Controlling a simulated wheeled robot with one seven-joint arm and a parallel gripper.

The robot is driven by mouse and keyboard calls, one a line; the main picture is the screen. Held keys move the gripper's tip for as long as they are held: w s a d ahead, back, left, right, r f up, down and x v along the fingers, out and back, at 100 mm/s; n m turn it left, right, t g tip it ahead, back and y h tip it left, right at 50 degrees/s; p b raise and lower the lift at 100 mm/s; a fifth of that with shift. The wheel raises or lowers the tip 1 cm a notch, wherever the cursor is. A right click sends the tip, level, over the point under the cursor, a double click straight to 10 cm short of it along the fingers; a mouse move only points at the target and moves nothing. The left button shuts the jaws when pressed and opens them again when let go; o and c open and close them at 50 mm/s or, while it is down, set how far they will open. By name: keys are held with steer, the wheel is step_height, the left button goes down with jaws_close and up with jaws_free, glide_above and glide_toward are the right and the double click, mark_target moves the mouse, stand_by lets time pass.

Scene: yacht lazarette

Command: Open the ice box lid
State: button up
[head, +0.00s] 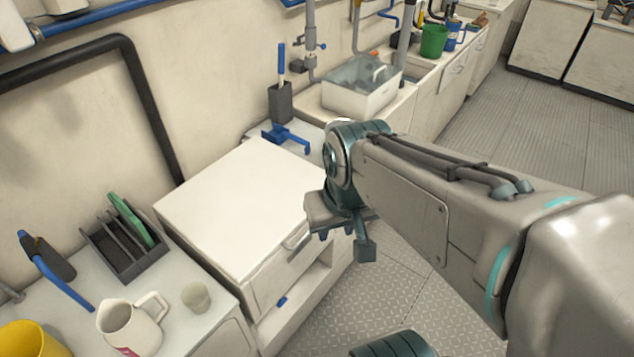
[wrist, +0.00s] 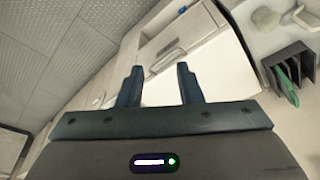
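The ice box (head: 262,290) is a white cabinet-like box against the wall in the head view. Its flat white lid (head: 235,205) lies shut on top. A pale bar handle (head: 296,238) sits at the front edge, and a similar handle also shows beyond the fingers in the wrist view (wrist: 170,48). My gripper (head: 343,243) is just to the right of the box's front, near the handle and apart from it. In the wrist view my gripper (wrist: 159,86) has its two dark fingers spread with nothing held between them. My wrist hides the box's far right corner.
The patterned metal floor (head: 375,300) in front looks clear.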

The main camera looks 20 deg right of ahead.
steer(key=w+d+f+m+g+y+b, duration=0.1)
steer(key=w+d+f+m+b, duration=0.1)
steer(key=w+f+m+b, duration=0.45)
steer(key=w+d+f+m+b, duration=0.15)
steer(key=w+f+m, duration=0.25)
steer(key=w+f, duration=0.75)
steer(key=f, duration=0.2)
steer(key=w+f, duration=0.2)
steer(key=f, duration=0.2)
steer(key=w+a+f, duration=0.1)
steer(key=w+f, duration=0.1)
steer(key=f, duration=0.1)
steer(key=shift+f+b, duration=0.15)
steer(key=shift+b, duration=0.25)
jaws_close()
